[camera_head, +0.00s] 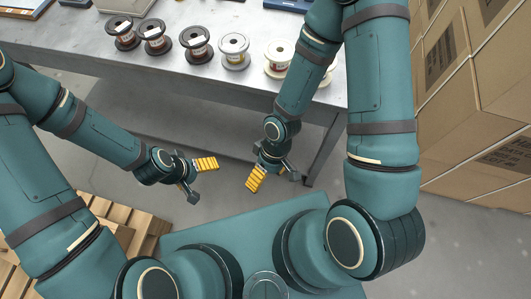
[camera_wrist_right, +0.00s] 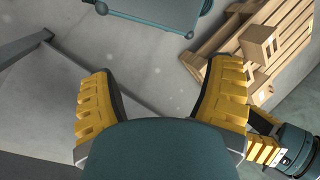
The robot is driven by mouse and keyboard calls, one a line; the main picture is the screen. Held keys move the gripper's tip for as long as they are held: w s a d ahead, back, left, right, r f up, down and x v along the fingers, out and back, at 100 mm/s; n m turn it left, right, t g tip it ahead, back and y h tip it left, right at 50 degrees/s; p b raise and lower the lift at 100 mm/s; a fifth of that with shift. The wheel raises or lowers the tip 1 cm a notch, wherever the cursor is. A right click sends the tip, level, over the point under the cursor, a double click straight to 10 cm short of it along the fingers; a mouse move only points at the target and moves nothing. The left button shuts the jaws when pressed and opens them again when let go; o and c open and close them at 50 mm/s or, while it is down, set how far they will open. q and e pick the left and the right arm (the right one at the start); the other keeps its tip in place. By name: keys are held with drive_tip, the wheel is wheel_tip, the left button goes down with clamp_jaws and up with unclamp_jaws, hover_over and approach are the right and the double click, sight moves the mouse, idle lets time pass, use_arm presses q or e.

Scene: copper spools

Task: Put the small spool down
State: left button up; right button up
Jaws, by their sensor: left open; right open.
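A row of spools stands on the grey table (camera_head: 100,70). From the left in the head view are two dark-flanged spools with brownish windings (camera_head: 122,31) (camera_head: 154,36), a dark spool (camera_head: 196,45), a pale-topped grey spool (camera_head: 233,50) and a cream spool (camera_head: 279,58). My right arm partly hides the row's right end. I cannot tell which is the small spool. My left gripper (camera_head: 203,179) is open and empty, in front of the table and away from the spools. My right gripper (camera_head: 275,179) is also open and empty; its spread yellow fingers show in the right wrist view (camera_wrist_right: 162,78).
Stacked cardboard boxes (camera_head: 470,90) stand to the right of the table. A wooden pallet (camera_head: 120,222) is at the lower left; it also shows with a small carton in the right wrist view (camera_wrist_right: 225,40). A cardboard box (camera_head: 132,6) sits at the table's back.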

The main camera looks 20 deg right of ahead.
drive_tip(key=w+d+m+t, duration=0.2)
drive_tip(key=w+m+t, duration=0.3)
drive_tip(key=w+m, duration=0.1)
drive_tip(key=shift+w+f+m, duration=0.35)
drive_tip(key=shift+m, duration=0.35)
idle(0.5)
